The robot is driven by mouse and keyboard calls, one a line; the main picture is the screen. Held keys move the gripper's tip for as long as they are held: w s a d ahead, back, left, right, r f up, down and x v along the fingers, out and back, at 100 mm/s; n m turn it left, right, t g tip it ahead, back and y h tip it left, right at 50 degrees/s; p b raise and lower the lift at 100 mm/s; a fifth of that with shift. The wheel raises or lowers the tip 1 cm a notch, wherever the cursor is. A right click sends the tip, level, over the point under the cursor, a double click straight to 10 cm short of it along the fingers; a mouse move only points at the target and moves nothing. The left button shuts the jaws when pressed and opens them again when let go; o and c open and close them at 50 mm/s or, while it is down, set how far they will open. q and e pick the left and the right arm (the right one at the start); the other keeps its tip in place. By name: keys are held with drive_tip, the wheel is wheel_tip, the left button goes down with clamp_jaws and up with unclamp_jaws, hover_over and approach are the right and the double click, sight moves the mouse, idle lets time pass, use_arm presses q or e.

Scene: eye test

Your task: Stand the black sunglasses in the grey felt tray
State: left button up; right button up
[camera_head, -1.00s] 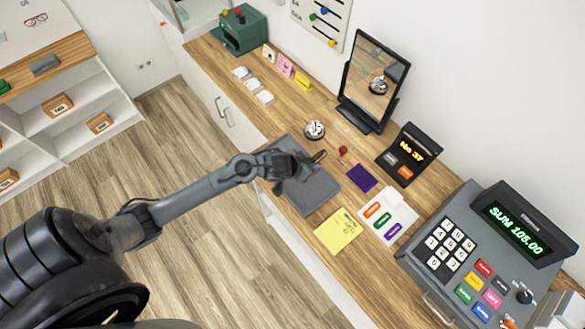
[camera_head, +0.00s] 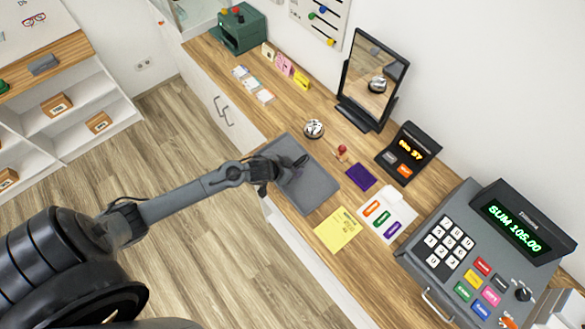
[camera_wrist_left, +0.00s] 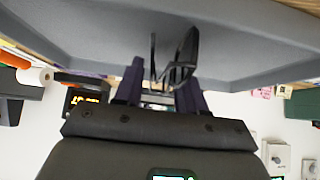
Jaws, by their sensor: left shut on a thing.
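The grey felt tray (camera_head: 312,190) lies on the wooden counter; its grey surface also fills the top of the left wrist view (camera_wrist_left: 85,30). My left gripper (camera_head: 280,166) is over the tray's upper left part. It is shut on the black sunglasses (camera_head: 301,160), which stick out beyond the fingers toward the right. In the left wrist view the sunglasses (camera_wrist_left: 182,62) show a dark lens and a thin upright arm just past the fingertips (camera_wrist_left: 160,88), against the tray. I cannot tell whether they touch it. My right gripper is not in view.
A bell (camera_head: 313,129), a red-topped stamp (camera_head: 342,151) and a purple pad (camera_head: 361,177) stand close to the tray. A yellow note (camera_head: 338,230) lies below it. A mirror (camera_head: 372,80) and cash register (camera_head: 485,240) stand further right. The tray's lower right is bare.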

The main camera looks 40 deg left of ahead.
use_arm(q)
drive_tip(key=shift+f, duration=0.15)
drive_tip(key=o, duration=1)
